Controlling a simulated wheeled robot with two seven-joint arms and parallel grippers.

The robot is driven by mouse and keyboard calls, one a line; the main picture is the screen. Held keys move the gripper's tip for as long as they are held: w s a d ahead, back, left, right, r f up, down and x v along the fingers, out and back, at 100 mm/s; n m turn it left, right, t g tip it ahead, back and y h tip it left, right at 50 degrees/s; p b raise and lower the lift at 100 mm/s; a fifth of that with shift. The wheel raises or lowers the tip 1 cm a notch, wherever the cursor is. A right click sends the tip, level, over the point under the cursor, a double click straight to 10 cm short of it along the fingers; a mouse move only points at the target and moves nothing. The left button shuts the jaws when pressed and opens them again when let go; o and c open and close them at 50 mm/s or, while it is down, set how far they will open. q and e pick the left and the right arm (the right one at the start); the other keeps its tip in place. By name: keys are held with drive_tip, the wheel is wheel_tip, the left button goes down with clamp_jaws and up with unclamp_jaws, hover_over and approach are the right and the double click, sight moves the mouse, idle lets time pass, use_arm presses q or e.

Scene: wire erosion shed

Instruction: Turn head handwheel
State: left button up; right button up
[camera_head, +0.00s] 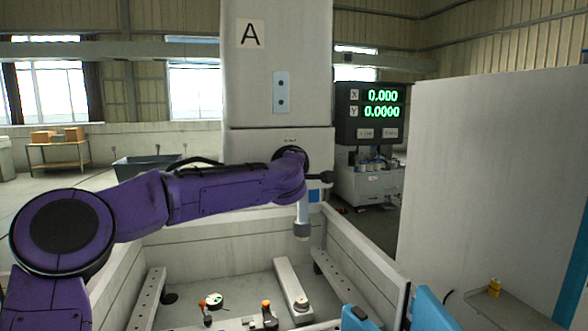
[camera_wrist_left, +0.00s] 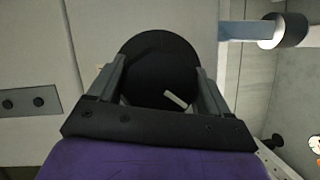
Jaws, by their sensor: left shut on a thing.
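The head handwheel (camera_wrist_left: 158,55) is a dark round disc in the left wrist view, with a pale bar-shaped mark near its lower edge. My left gripper (camera_wrist_left: 160,78) has one finger on each side of the disc and is shut on it. In the head view my purple left arm reaches across to the machine head (camera_head: 275,140). There the handwheel (camera_head: 292,152) shows only as a dark rim behind my wrist; the rest is hidden. My right gripper is in neither view.
A pale nozzle (camera_head: 302,222) hangs just below and right of my wrist, above the open work tank (camera_head: 210,243). Clamps and rails lie in the tank. A large grey cabinet (camera_head: 485,180) stands at right.

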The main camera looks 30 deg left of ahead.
use_arm(q)
drive_tip(key=o, duration=1)
drive_tip(key=shift+s+d+f+b, duration=0.1)
drive_tip(key=shift+s+d+b, duration=0.05)
drive_tip(key=shift+b, duration=0.15)
drive_tip(key=b+v, duration=0.4)
drive_tip(key=v, duration=0.6)
